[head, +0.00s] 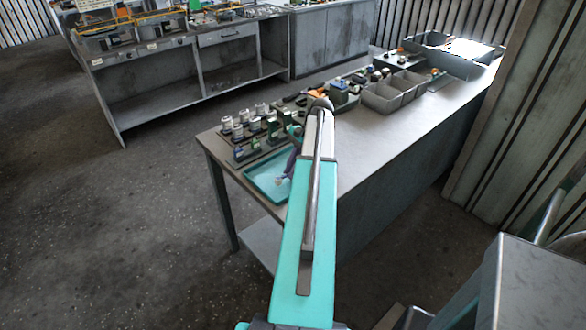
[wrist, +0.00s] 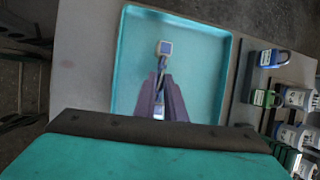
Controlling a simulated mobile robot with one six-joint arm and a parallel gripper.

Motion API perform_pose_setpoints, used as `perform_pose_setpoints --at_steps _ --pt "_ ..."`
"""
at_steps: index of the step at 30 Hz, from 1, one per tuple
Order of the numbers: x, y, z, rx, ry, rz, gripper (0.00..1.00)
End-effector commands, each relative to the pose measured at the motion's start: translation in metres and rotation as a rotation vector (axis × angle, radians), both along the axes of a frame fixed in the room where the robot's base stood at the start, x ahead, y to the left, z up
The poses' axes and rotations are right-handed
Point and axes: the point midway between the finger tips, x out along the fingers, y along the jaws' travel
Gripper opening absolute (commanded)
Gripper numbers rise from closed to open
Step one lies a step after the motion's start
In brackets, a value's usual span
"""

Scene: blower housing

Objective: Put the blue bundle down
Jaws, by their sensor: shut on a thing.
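My gripper (wrist: 160,88) shows in the wrist view as two purple fingers shut on the blue bundle (wrist: 162,68).
Grey bins (head: 392,92) stand farther along the table (head: 380,140). The tray's visible floor is otherwise clear.

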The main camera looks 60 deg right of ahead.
Motion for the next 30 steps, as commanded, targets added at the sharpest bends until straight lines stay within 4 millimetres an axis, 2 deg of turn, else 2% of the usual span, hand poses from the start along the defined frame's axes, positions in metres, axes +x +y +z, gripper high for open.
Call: perform_pose_setpoints --at_steps 6,19,20,22,30 --pt "0.000 0.000 -0.010 0.001 0.001 0.001 0.00" --pt "0.000 0.000 -0.014 0.000 0.000 0.000 0.00" --pt "0.000 0.000 -0.013 0.000 0.000 0.000 0.15" --pt "0.000 0.000 -0.013 0.000 0.000 0.000 0.27" --pt "-0.001 0.000 -0.013 0.000 0.000 0.000 0.29"
